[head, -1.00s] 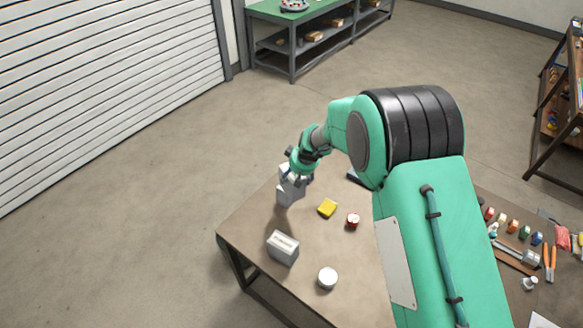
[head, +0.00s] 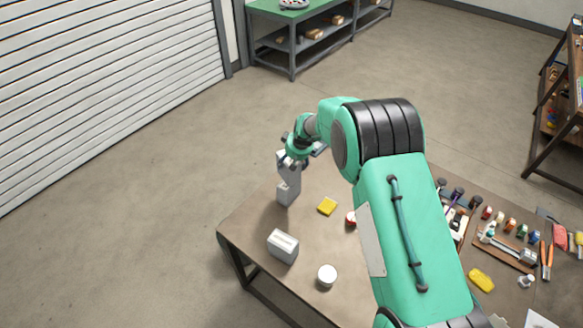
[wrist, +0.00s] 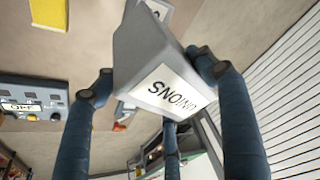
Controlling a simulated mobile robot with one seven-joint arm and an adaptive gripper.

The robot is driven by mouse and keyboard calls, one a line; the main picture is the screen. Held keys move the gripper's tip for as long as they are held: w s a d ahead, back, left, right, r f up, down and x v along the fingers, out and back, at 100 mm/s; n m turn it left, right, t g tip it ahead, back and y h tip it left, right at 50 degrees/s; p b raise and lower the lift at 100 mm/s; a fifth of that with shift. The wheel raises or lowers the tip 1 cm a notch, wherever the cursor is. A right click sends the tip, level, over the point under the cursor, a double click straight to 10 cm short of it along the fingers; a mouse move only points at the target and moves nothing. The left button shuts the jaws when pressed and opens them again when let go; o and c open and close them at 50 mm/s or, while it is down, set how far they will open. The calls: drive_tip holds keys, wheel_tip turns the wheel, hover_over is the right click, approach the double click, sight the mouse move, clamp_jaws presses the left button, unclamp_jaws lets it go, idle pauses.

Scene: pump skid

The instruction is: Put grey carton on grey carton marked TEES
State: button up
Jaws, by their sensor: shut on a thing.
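My gripper (head: 295,163) is shut on a grey carton (head: 289,170) over the far left part of the table. In the wrist view the same carton (wrist: 150,62) sits between my dark fingers, with a white label reading UNIONS, upside down. Another grey carton (head: 286,196) stands on the table directly below the held one. Whether the two touch is unclear. In the wrist view a part of a labelled carton (wrist: 163,8) shows behind the held one; its word is mostly hidden. A third grey carton with a white label (head: 283,247) stands nearer the front left edge.
Tools and small parts (head: 515,245) crowd the right side. A grey panel marked OFF (wrist: 32,108) shows in the wrist view.

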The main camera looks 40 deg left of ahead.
sight(297, 164)
drive_tip(key=shift+f+p, duration=0.5)
drive_tip(key=shift+f, duration=1.25)
drive_tip(key=shift+f, duration=0.1)
drive_tip(key=o, duration=1.5)
drive_tip(key=shift+r, duration=0.25)
drive_tip(key=shift+b+v, duration=0.85)
drive_tip(key=shift+v, duration=5.05)
drive_tip(key=shift+f, duration=0.1)
